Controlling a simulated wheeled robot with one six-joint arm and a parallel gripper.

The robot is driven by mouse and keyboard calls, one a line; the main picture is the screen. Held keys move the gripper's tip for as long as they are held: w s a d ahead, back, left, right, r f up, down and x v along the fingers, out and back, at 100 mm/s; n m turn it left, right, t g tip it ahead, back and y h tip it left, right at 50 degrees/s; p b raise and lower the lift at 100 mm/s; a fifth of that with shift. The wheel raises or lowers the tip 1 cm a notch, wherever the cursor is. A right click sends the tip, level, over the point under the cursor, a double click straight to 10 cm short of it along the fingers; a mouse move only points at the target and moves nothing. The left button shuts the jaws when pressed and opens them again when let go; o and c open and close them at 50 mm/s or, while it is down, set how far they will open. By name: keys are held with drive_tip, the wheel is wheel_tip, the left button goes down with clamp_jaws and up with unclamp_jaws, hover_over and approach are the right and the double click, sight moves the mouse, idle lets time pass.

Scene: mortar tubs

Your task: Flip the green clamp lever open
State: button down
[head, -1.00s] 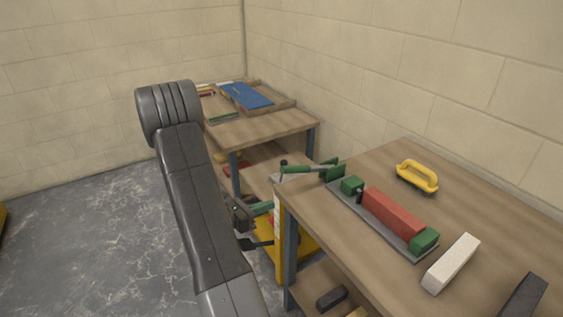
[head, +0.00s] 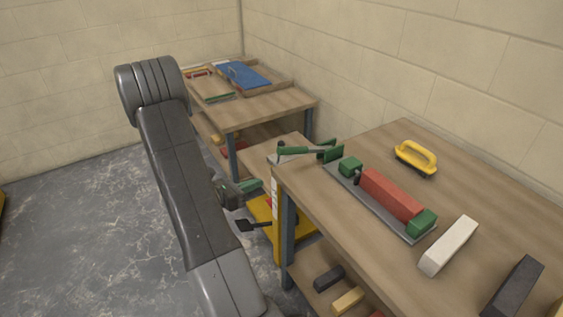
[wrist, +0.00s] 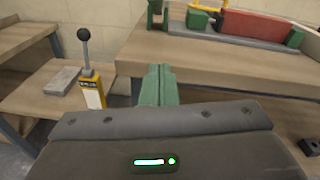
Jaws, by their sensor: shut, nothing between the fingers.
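The green clamp (head: 333,151) stands at the left edge of the near workbench. Its long green lever (head: 300,151) lies about level and sticks out left past that edge. In the wrist view, only part of the clamp (wrist: 152,12) shows, cut off at the top. My gripper (head: 256,185) is low and left of the bench edge, below the lever and apart from it. In the wrist view, its green fingers (wrist: 158,72) are together and empty, pointing towards the bench.
A red block (head: 391,195) sits between green jaws on the bench, near a yellow-handled brush (head: 416,158) and white block (head: 448,246). A black-knobbed lever (wrist: 84,36) on a yellow post (wrist: 92,93) stands left of my fingers.

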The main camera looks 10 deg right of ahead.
drive_tip(key=shift+d, duration=0.1)
drive_tip(key=p+x, duration=0.1)
drive_tip(key=x, duration=0.9)
drive_tip(key=r, duration=0.2)
drive_tip(key=p, duration=0.1)
drive_tip(key=shift+w+d+r, duration=0.25)
drive_tip(key=shift+w+r, duration=0.1)
drive_tip(key=shift+r, duration=0.05)
drive_tip(key=shift+w+d+r, duration=0.15)
drive_tip(key=shift+w+r, duration=0.05)
drive_tip(key=shift+r, duration=0.3)
